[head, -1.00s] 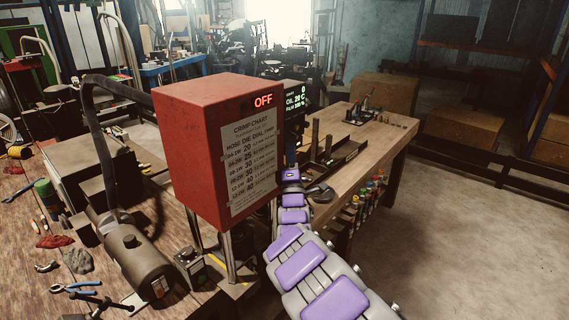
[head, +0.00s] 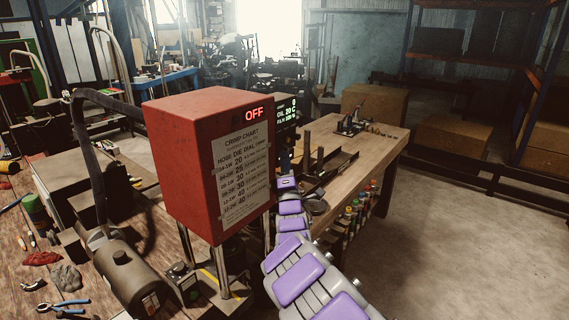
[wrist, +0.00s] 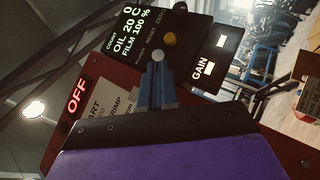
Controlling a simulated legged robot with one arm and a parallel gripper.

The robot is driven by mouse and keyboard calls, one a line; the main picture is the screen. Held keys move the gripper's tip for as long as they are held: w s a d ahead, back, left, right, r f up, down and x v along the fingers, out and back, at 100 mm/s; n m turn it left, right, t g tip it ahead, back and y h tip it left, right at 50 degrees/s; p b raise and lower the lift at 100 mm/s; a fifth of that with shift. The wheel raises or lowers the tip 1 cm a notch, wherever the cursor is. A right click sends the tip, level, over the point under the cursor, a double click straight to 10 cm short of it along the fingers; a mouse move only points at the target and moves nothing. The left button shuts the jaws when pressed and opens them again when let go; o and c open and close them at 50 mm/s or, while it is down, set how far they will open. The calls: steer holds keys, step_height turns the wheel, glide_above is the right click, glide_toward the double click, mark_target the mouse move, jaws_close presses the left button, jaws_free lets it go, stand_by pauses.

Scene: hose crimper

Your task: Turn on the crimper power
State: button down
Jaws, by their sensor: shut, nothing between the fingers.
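The crimper is a red box (head: 185,165) on metal posts, with a crimp chart and a lit red OFF sign (head: 254,113). OFF also shows in the wrist view (wrist: 77,96). A dark control panel (wrist: 190,60) has a display reading OIL 20 C and FILM 100 %, small POWER, RESET and ZERO labels, and a GAIN part. A pale round button (wrist: 157,56) sits beside the POWER label and an orange one (wrist: 169,39) beside RESET. My gripper (wrist: 156,68) is shut and empty, its tips at the pale button. I cannot tell whether they touch. Its fingers are hidden in the head view.
A wooden workbench (head: 365,152) with fixtures stands beyond the crimper. A cluttered table (head: 85,285) with pliers, a glove and a motor is at left. Cardboard boxes (head: 455,145) sit on racking at the back right. Floor at right is clear.

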steer(key=shift+s+d+r+n+g+y, duration=0.15)
steer(key=shift+r+n+g+y, duration=0.2)
steer(key=shift+n, duration=0.35)
